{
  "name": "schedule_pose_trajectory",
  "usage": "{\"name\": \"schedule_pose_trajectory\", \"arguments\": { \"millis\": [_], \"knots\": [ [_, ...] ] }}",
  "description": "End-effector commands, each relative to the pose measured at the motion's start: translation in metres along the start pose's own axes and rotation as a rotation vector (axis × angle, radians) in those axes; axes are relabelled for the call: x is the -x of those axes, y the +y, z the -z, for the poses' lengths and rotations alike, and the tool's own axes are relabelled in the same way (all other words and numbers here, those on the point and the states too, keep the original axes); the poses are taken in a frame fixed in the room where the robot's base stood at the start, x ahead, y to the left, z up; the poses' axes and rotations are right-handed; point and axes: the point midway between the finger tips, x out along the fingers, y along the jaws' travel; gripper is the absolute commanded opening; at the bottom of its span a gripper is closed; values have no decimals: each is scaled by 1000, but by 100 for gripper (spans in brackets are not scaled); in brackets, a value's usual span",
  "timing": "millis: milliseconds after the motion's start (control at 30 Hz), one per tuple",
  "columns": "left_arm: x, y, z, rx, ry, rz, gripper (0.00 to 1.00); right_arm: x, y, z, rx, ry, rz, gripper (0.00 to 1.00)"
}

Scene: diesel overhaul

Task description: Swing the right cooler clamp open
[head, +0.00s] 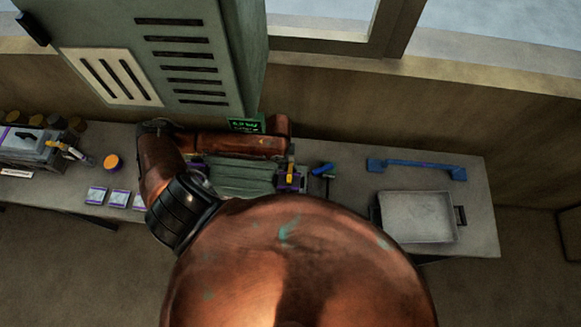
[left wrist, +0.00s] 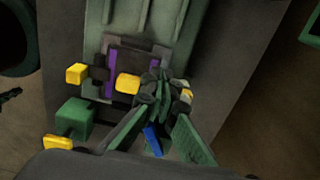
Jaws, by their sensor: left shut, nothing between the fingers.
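The cooler (head: 240,177) is a grey-green ribbed block on the bench, partly hidden by my left arm. It also shows at the top of the left wrist view (left wrist: 145,22). At its right end sits the right cooler clamp (head: 287,182), with purple and yellow parts; in the left wrist view its purple plate (left wrist: 118,72) lies against the cooler end. My left gripper (left wrist: 160,88) is shut and empty, its fingertips beside the clamp's yellow knob. I cannot tell whether they touch, or how far the clamp is swung. My right gripper is not in view.
A blue-and-green piece (head: 323,169) lies right of the clamp. Farther right are a blue bar (head: 415,166) and a grey tray (head: 385,217). An orange-topped jar (head: 111,162) and several small packs stand left. A vented cabinet (head: 215,95) hangs behind.

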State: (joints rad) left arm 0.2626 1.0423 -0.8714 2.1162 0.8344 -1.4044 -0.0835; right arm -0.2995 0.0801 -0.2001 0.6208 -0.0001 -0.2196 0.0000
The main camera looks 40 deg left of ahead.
Motion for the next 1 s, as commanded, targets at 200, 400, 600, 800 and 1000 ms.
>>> {"name": "schedule_pose_trajectory", "arguments": {
  "millis": [200,400,600,800,1000],
  "knots": [
    [-7,0,0,0,0,0,0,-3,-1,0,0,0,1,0],
    [-13,0,0,-1,0,0,0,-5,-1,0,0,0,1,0],
    [-18,0,0,-1,0,0,0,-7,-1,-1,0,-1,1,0],
    [-24,0,0,-1,-1,-1,0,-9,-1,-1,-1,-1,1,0],
    [-30,1,0,-1,0,-1,0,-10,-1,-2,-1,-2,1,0]
  ]
}}
